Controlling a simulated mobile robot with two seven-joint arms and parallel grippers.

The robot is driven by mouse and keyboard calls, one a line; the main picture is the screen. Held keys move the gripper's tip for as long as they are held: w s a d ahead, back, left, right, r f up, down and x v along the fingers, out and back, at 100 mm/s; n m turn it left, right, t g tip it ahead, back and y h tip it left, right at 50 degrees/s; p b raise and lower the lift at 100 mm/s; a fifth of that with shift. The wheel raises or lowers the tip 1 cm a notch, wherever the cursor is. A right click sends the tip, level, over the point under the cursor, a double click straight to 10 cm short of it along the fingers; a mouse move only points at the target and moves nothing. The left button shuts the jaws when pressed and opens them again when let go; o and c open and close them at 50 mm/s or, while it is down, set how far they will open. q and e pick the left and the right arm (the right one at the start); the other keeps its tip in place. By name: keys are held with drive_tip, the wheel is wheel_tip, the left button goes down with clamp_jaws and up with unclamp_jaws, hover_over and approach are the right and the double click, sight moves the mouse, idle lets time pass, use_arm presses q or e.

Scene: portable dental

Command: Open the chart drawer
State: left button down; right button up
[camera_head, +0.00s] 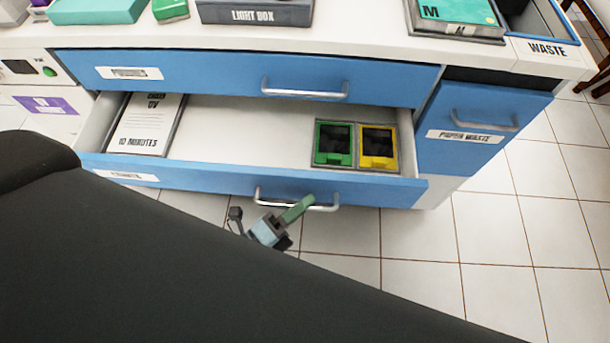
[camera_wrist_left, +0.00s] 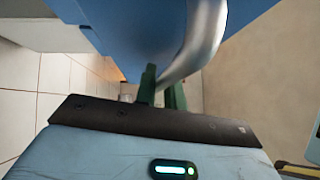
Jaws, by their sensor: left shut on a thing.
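The chart drawer (camera_head: 240,181) is the lower blue-fronted drawer in the head view, and it stands pulled out with its inside showing. In the left wrist view the green fingers (camera_wrist_left: 160,88) meet the handle's lower part. My right gripper is not in view.
Inside the drawer lie a labelled card (camera_head: 147,125) at left and a green and a yellow tray (camera_head: 334,144) at right. The upper drawer (camera_head: 220,78) is shut. A blue waste bin front (camera_head: 483,122) is to the right.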

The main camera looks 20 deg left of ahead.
use_arm(q)
drive_tip(key=shift+s+d, duration=0.2)
drive_tip(key=shift+s, duration=0.55)
drive_tip(key=shift+s+d, duration=0.25)
drive_tip(key=shift+s, duration=0.45)
drive_tip(key=shift+s+d, duration=0.2)
drive_tip(key=shift+s, duration=0.55)
drive_tip(key=c, duration=1.5)
unclamp_jaws()
drive_tip(key=v, duration=0.7)
drive_tip(key=shift+s+a+b, duration=0.25)
drive_tip(key=shift+s+b, duration=0.05)
drive_tip(key=shift+s, duration=0.05)
